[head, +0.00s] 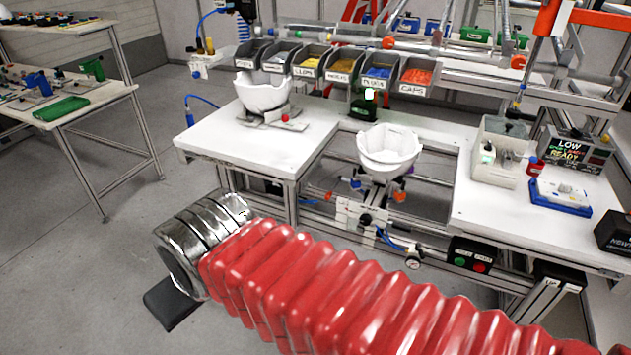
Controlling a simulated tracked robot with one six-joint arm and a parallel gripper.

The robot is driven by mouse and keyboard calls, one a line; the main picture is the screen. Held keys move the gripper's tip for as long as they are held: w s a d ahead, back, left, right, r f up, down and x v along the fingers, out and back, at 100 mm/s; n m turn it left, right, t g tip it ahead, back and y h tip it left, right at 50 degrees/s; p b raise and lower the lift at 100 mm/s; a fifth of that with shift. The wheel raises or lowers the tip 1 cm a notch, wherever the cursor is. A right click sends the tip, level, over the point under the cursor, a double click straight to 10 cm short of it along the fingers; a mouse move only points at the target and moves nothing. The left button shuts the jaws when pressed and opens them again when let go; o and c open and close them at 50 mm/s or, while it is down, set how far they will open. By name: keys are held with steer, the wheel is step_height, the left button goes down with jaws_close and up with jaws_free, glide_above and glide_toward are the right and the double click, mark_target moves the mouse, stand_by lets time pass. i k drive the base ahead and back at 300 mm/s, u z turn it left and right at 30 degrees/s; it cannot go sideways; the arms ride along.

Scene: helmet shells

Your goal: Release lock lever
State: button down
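No part can be surely picked out as the lock lever at this size. A white helmet shell (388,148) sits open side up on a holder in the gap of the bench. Under it are a small blue part (355,184) and an orange knob (400,197), either of which may be a lever. A second white shell (262,93) rests on a fixture on the left bench top, with a small red knob (285,118) beside it. My red ribbed arm with its silver end crosses the foreground, apart from the bench.
Labelled bins (372,78) line the back of the bench. At right stand a pale box (500,150), a display (575,152) and a blue tray (560,205). Green and red buttons (470,260) are on the front rail. Floor at left is clear.

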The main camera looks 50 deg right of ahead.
mark_target(327, 196)
steer(key=z, duration=0.2)
steer(key=i, duration=0.7)
steer(key=z, duration=0.8)
steer(key=i, duration=0.55)
steer(key=z, duration=0.4)
